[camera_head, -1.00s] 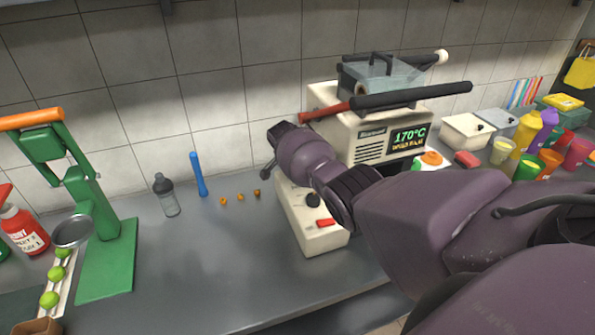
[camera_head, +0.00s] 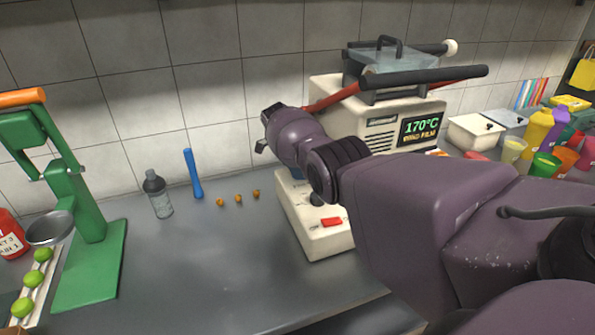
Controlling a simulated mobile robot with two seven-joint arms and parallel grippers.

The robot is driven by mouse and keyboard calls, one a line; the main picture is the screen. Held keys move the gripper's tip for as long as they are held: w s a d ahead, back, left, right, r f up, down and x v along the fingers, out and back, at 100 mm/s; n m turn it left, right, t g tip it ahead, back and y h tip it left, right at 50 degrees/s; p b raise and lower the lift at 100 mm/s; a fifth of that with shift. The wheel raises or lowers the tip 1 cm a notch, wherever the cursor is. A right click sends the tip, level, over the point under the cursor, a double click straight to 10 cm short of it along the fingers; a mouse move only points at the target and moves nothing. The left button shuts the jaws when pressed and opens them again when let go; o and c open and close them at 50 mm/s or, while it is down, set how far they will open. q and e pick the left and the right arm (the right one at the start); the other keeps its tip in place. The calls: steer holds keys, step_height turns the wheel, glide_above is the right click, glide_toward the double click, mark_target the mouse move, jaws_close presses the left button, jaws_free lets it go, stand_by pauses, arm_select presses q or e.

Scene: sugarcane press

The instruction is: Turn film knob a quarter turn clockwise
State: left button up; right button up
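The cream sealing machine (camera_head: 378,138) stands at the back with a lit display (camera_head: 421,129) reading 170°C and what looks like WIND FILM. A black roller (camera_head: 412,48) on top ends in a pale round knob (camera_head: 451,47) on its right. A black knob (camera_head: 318,199) sits on the low front part, partly hidden behind my arm, with a red button (camera_head: 332,221) near it. I cannot tell which is the film knob. My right gripper (camera_head: 262,147) is left of the machine, apart from both knobs; its fingers are mostly hidden. My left gripper is out of view.
A green press (camera_head: 80,225), a shaker bottle (camera_head: 158,194) and a blue stick (camera_head: 193,174) stand left. Small orange pieces (camera_head: 238,200) lie between. White bins (camera_head: 474,131) and coloured bottles are at right.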

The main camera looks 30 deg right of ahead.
steer(key=shift+f+m+g+y+b, duration=0.3)
steer(key=shift+m+b, duration=0.2)
steer(key=shift+m, duration=0.9)
steer(key=shift+r+m+g+y+b, duration=0.15)
steer(key=shift+m+g+y+b, duration=0.3)
steer(key=shift+m+b, duration=0.5)
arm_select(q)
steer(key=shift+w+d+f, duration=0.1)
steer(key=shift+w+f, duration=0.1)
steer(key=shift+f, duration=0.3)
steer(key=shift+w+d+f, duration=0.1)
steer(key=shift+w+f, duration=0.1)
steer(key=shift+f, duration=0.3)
arm_select(e)
steer(key=shift+r+m, duration=0.1)
steer(key=shift+m, duration=0.35)
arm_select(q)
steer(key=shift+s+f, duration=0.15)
arm_select(e)
steer(key=shift+d+y, duration=0.1)
steer(key=shift+y, duration=0.15)
steer(key=o, duration=0.9)
steer(key=shift+w+r, duration=0.1)
